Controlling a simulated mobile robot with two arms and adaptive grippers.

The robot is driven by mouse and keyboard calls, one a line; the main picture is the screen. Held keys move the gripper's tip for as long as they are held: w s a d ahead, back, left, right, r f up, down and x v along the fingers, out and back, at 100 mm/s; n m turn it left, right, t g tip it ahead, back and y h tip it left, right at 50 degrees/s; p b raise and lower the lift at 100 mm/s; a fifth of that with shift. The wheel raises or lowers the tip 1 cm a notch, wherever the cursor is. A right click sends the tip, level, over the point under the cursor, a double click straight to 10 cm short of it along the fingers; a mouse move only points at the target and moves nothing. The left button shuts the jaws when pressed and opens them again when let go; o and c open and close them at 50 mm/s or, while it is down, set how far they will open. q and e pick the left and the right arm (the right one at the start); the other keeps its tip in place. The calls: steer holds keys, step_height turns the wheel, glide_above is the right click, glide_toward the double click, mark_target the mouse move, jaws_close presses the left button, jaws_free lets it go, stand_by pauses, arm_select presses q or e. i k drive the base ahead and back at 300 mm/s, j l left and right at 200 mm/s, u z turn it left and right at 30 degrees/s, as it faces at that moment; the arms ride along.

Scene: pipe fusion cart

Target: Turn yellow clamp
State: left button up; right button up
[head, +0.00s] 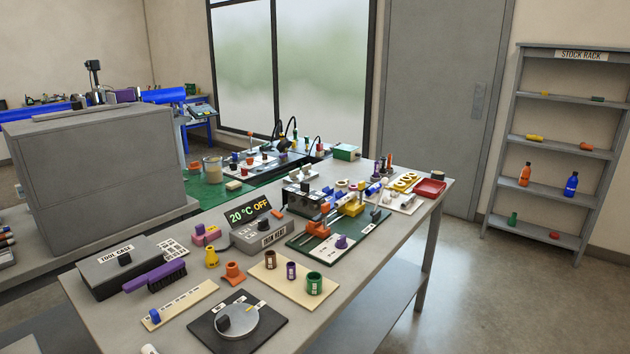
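A green-based fixture (361,246) sits on the workbench right of centre. A yellow clamp-like block (352,208) stands at its far side, beside an orange clamp part (317,229). A dark lever with a light tip (377,213) rises just right of the yellow block. The yellow block's exact shape and turn angle are too small to tell. Neither of my grippers is in the head view.
A heater box reading "20 °C OFF" (257,231) is left of the fixture. A beige board with several coloured sockets (268,270) and a round dial plate (237,320) lie in front. A red tray (430,188) is at the far right. A stock rack (557,130) stands beyond.

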mark_target(361, 186)
steer(key=i+l+u, duration=0.15)
steer(key=l+u, duration=0.2)
steer(key=i+l+u, duration=0.15)
steer(key=u, duration=0.25)
steer(key=l+u, duration=0.35)
steer(key=i+l, duration=0.05)
steer(key=l, duration=0.05)
